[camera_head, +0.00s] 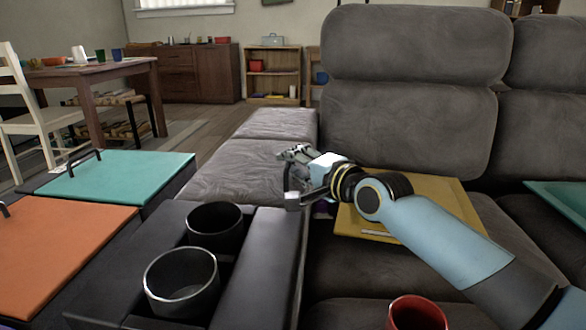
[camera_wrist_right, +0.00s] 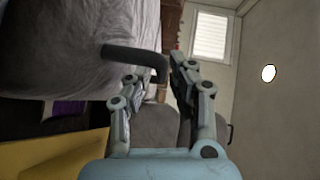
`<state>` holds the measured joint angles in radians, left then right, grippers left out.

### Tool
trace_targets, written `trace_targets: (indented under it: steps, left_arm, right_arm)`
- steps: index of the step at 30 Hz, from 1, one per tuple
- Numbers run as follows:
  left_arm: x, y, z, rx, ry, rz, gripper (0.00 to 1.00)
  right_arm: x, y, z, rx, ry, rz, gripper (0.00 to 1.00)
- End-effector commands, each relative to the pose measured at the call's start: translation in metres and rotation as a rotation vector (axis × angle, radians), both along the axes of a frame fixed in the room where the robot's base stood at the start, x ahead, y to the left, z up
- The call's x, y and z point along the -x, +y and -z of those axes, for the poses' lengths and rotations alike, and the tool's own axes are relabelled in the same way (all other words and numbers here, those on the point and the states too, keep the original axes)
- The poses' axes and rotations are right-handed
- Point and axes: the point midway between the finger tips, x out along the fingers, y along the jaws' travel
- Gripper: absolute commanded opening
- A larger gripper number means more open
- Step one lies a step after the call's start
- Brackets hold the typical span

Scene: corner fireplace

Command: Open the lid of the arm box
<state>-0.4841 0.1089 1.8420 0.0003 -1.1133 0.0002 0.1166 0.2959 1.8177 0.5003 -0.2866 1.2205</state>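The arm box is the black armrest console (camera_head: 150,245) at centre left in the head view. Its long black lid panel (camera_head: 262,275) lies right of two cup holders; I cannot tell for sure whether it is raised. My right gripper (camera_head: 292,172) is at the panel's far end. In the right wrist view its fingers (camera_wrist_right: 158,85) are apart, with a dark bent handle (camera_wrist_right: 128,57) across and close to their tips. Contact with the handle is unclear, and no firm grasp shows. My left gripper is not in view.
A yellow board (camera_head: 450,190) lies on the grey sofa under my right arm. A red cup (camera_head: 416,315) is at the bottom. Teal (camera_head: 125,180) and orange (camera_head: 50,250) panels with dark handles lie left. A purple thing (camera_wrist_right: 70,107) shows in the wrist view.

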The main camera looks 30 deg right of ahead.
Motion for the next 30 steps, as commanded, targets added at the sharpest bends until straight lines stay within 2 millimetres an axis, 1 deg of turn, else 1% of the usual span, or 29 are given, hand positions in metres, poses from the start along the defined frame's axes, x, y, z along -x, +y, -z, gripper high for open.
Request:
trace_targets:
  steps: [4, 10, 15, 30]
  left_arm:
    - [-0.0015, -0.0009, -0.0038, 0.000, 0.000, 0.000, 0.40]
    - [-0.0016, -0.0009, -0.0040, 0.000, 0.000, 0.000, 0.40]
    - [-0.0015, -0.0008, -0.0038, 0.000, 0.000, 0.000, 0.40]
    - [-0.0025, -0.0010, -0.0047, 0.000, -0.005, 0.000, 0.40]
  right_arm:
    - [-0.0027, 0.0004, -0.0001, 0.000, -0.001, 0.000, 0.21]
    - [-0.0026, 0.0004, -0.0005, 0.000, -0.001, 0.000, 0.21]
    - [-0.0024, 0.0003, -0.0003, 0.000, -0.001, 0.000, 0.00]
    - [-0.0023, 0.0004, -0.0008, 0.001, 0.001, 0.000, 0.00]
